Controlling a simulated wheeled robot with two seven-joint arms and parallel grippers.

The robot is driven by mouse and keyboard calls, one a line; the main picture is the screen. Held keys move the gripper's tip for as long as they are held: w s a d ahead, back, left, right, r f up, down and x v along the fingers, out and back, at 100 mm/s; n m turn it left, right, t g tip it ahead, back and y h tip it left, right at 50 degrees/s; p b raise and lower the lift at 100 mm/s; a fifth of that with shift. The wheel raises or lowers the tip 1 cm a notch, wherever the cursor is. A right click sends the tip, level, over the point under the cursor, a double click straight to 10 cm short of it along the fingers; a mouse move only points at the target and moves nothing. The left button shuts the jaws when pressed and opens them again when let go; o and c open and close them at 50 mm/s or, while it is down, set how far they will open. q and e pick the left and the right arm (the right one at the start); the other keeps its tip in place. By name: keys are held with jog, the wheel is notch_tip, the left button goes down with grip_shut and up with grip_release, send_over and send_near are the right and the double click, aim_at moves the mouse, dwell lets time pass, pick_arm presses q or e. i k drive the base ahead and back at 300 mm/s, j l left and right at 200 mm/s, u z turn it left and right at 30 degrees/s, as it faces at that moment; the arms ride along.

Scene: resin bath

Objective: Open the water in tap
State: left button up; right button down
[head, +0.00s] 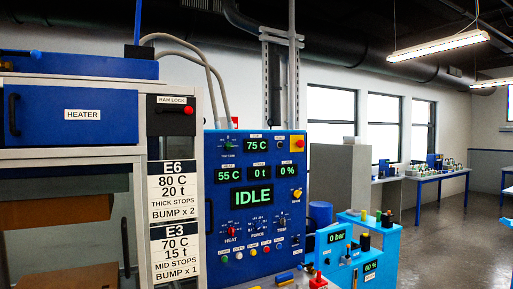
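No tap labelled water in can be made out in the head view. A light-blue unit (346,274) at the lower right reads 0 bar and 60 %, with small green, yellow and dark knobs on top. Neither of my grippers is in view.
The control panel reads IDLE, 75 C, 55 C, 0 t and 0 %. A press with a blue HEATER drawer (82,115) and E6 and E3 cards stands at left. A blue-framed bench (440,177) with small items stands far right. Open floor (450,245) lies at right.

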aim_at(36, 55)
jog(key=u, duration=1.35)
